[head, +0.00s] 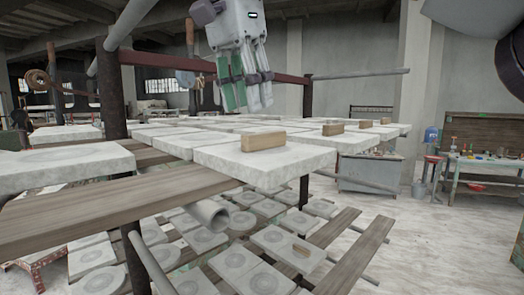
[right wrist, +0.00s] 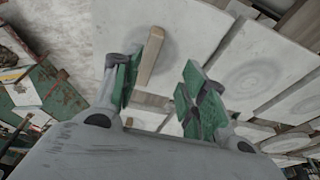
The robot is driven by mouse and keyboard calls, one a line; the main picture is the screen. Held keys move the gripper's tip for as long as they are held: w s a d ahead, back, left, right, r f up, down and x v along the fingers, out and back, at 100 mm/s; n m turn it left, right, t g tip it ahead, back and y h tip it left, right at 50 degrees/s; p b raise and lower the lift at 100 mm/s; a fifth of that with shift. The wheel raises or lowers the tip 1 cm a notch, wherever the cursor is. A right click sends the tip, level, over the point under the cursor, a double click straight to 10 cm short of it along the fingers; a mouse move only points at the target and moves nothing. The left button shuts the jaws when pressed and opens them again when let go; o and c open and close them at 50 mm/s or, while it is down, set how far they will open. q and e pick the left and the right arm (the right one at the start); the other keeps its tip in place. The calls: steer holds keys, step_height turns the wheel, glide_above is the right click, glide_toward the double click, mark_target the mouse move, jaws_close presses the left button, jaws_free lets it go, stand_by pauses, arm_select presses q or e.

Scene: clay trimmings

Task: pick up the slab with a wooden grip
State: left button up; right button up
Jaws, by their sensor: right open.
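A pale grey square slab (head: 225,158) with a wooden grip (head: 263,141) on top lies at the near end of the upper rack level in the head view. My right gripper (head: 247,104) hangs above it, open and empty, fingers pointing down with green pads. In the right wrist view the gripper (right wrist: 160,88) is open. A wooden grip (right wrist: 152,56) on a pale slab (right wrist: 115,25) shows beyond the fingers, closer to the left one. The gap in height between the fingers and the grip is hard to judge. My left gripper is not in view.
More slabs with wooden grips (head: 333,129) stand farther right on the rack. A gripped slab (head: 284,245) lies on the lower level among several round-marked slabs. A wooden plank (head: 120,204) and a metal rail (head: 360,76) run close by. A workbench (head: 482,162) stands right.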

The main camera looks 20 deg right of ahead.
mark_target(265, 147)
steer(key=shift+s+d+r+h, duration=0.4)
steer(key=shift+d+r, duration=0.1)
steer(key=shift+d, duration=0.15)
steer(key=shift+f, duration=0.1)
steer(key=shift+x, duration=1.1)
steer(key=shift+x, duration=2.6)
steer(key=shift+w, duration=0.1)
jaws_close()
